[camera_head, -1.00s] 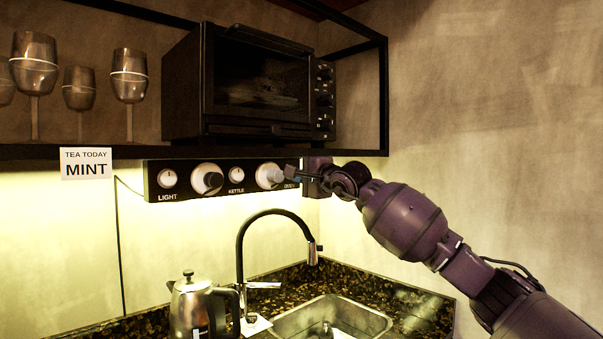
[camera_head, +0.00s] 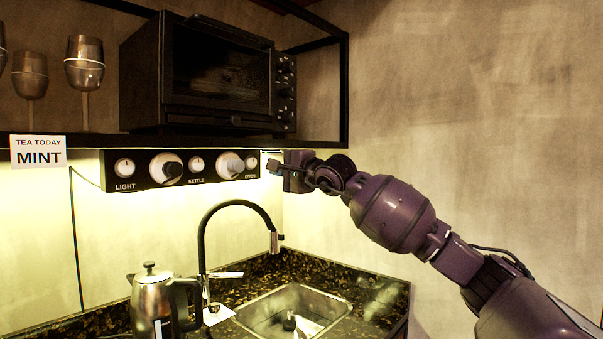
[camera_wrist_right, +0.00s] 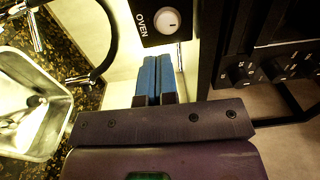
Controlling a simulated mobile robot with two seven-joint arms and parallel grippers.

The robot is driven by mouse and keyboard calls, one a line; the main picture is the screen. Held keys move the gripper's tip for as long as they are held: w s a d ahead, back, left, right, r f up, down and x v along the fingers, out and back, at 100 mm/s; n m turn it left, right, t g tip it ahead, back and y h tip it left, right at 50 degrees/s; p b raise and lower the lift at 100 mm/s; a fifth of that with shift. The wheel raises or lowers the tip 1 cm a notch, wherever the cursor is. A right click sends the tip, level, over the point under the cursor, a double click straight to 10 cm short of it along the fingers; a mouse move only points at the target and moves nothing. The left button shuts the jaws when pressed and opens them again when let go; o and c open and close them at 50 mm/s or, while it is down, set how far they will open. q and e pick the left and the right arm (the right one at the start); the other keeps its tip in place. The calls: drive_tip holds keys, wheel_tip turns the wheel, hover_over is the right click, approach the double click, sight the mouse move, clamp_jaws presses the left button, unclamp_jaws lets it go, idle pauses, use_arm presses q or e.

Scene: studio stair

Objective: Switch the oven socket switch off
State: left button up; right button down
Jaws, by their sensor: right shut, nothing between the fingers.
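The black socket panel (camera_head: 143,182) is mounted under the shelf, with round white switches labelled LIGHT, KETTLE and OVEN. The oven switch (camera_head: 252,162) is the small white dial at the panel's right end. It also shows at the top of the right wrist view (camera_wrist_right: 168,21), with a short dark mark; whether it is on or off I cannot tell. My right gripper (camera_head: 272,166) is just right of the oven switch, apart from it. In the wrist view its blue fingers (camera_wrist_right: 158,66) are shut together and empty, below the dial. My left gripper is out of view.
The oven (camera_head: 215,75) sits on the shelf (camera_head: 80,146) above the panel. Two large sockets (camera_head: 166,168) sit between the switches. Below are the faucet (camera_head: 240,204), sink (camera_head: 292,310) and kettle (camera_head: 156,300). The wall to the right is clear.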

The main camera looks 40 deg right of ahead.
drive_tip(key=s, duration=0.7)
drive_tip(key=shift+d, duration=0.25)
drive_tip(key=shift+r, duration=0.1)
idle(0.5)
